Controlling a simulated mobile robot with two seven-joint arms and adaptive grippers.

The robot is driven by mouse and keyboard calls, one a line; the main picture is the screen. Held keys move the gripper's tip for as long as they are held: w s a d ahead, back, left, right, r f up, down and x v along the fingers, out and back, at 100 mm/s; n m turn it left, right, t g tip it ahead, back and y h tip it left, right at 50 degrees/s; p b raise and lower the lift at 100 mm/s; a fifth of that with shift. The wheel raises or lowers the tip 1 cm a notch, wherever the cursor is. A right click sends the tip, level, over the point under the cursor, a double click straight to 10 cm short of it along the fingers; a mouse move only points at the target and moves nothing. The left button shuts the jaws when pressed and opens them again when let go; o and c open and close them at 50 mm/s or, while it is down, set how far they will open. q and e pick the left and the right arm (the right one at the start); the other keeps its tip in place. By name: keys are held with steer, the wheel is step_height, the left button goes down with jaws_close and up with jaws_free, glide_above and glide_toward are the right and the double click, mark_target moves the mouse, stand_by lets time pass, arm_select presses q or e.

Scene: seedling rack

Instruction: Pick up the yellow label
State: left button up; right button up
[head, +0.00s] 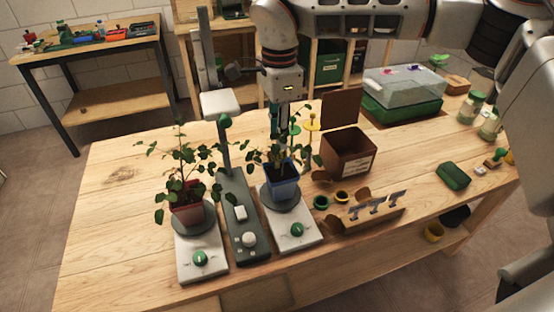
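A small yellow flat-topped piece on a thin upright stem (312,127), which looks like the yellow label, stands behind the blue pot and left of the brown box. A similar green piece (295,130) is just left of it. My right gripper (277,135) points down above the plant in the blue pot (283,187), left of the yellow piece and apart from it. Its dark fingers are narrow here and partly hidden by leaves, so I cannot tell whether they are open. My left gripper is not in view.
A plant in a red pot (188,211) stands on a white scale, left of a tall grey stand (222,150). An open brown box (347,152), a wooden holder with grey clips (375,213) and a covered green tray (402,105) are to the right. The table's left part is clear.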

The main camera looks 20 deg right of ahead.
mark_target(277, 165)
steer(key=f, duration=0.3)
steer(key=shift+w+a+f, duration=0.1)
steer(key=shift+w+f, duration=0.1)
steer(key=shift+f, duration=0.65)
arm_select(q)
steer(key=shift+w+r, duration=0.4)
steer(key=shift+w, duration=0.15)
arm_select(e)
jaws_close()
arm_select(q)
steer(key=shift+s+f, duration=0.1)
arm_select(e)
steer(key=shift+r, duration=0.1)
